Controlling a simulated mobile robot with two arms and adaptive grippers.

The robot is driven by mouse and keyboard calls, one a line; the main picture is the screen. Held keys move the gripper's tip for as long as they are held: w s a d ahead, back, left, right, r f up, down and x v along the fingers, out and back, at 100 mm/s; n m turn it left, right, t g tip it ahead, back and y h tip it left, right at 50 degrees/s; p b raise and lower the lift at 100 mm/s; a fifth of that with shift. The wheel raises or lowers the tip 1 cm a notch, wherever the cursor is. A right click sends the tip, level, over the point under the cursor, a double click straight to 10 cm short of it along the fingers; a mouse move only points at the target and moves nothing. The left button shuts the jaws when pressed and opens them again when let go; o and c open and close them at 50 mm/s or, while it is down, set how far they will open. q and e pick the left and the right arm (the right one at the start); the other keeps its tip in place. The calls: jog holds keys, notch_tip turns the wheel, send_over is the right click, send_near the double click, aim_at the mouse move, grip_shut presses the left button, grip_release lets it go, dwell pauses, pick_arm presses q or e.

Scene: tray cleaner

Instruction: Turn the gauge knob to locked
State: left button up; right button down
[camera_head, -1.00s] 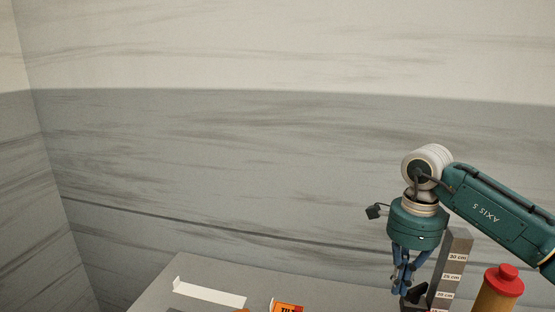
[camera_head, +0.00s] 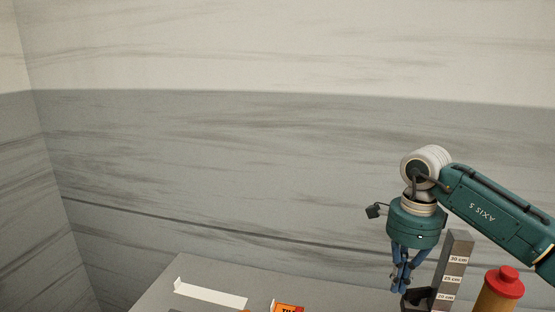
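My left gripper is not in view.
A grey table top (camera_head: 192,268) runs along the bottom, with a white strip (camera_head: 210,295) and an orange label (camera_head: 287,308) on it. A tan cylinder with a red cap (camera_head: 504,281) stands right of the gauge. A grey wall is behind.

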jog(key=shift+w+d, duration=0.25)
jog(key=shift+w, duration=0.2)
jog(key=shift+a+p, duration=0.15)
jog(key=shift+p, duration=0.2)
notch_tip(320, 180, up, 6)
jog(key=p, duration=0.4)
jog(key=shift+a, duration=0.15)
